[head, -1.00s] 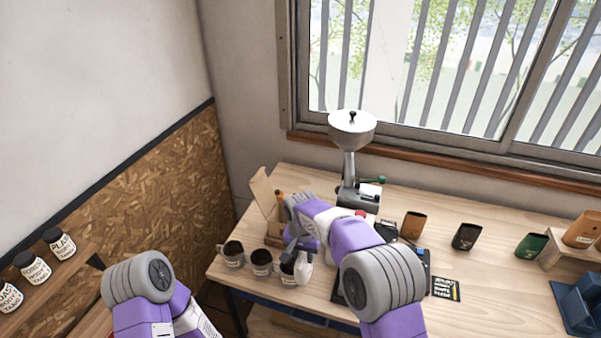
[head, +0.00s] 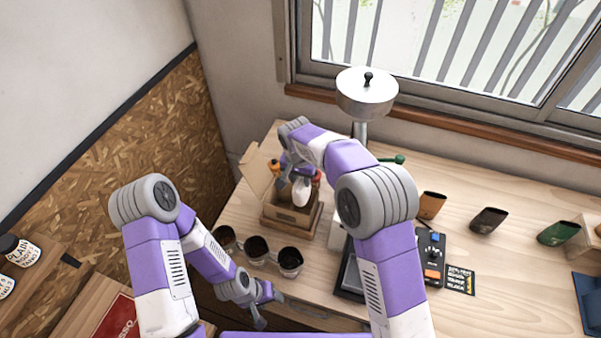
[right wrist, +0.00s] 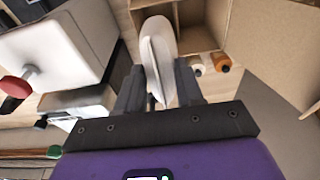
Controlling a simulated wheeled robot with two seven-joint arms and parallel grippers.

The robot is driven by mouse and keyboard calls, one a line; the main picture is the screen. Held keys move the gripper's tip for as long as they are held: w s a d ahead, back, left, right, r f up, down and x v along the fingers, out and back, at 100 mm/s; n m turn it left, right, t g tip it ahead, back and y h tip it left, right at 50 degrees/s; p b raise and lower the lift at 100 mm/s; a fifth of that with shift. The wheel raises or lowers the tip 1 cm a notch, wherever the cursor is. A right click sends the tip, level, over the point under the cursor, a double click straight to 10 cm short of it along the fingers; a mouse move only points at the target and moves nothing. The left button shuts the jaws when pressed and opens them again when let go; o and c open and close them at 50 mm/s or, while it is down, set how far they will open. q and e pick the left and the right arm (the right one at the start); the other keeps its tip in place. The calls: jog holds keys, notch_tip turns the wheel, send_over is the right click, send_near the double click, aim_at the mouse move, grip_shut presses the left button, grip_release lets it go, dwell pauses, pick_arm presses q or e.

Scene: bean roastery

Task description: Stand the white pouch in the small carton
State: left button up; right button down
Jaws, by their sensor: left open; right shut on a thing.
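The white pouch (head: 301,192) is held in my right gripper (head: 297,180), above the small carton. In the right wrist view the pouch (right wrist: 158,45) stands out between the two fingers, with carton compartments just beyond it. The small carton (head: 289,217) is open, with a raised flap at its left, and stands on the table under the pouch. Its divider (right wrist: 178,28) shows in the right wrist view. The pouch appears above the carton's rim; its exact height is unclear. My left gripper (head: 267,308) is open and empty, low near the table's front edge.
Several dark-filled cups (head: 257,249) stand in front of the carton. The grinder (head: 367,95) stands right of it, partly behind my right arm.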

jog(key=f+b, duration=0.1)
jog(key=f, duration=0.2)
jog(key=shift+w+b, duration=0.2)
jog(key=shift+b, duration=0.2)
notch_tip(320, 180, down, 10)
jog(key=b, duration=0.7)
jog(key=shift+r, duration=0.1)
jog(key=shift+c, duration=1.6)
grip_release()
jog(key=shift+r, duration=0.15)
jog(key=shift+r+p, duration=2.35)
jog(key=shift+r, duration=1.1)
jog(key=shift+s+f, duration=0.1)
jog(key=shift+f, duration=0.05)
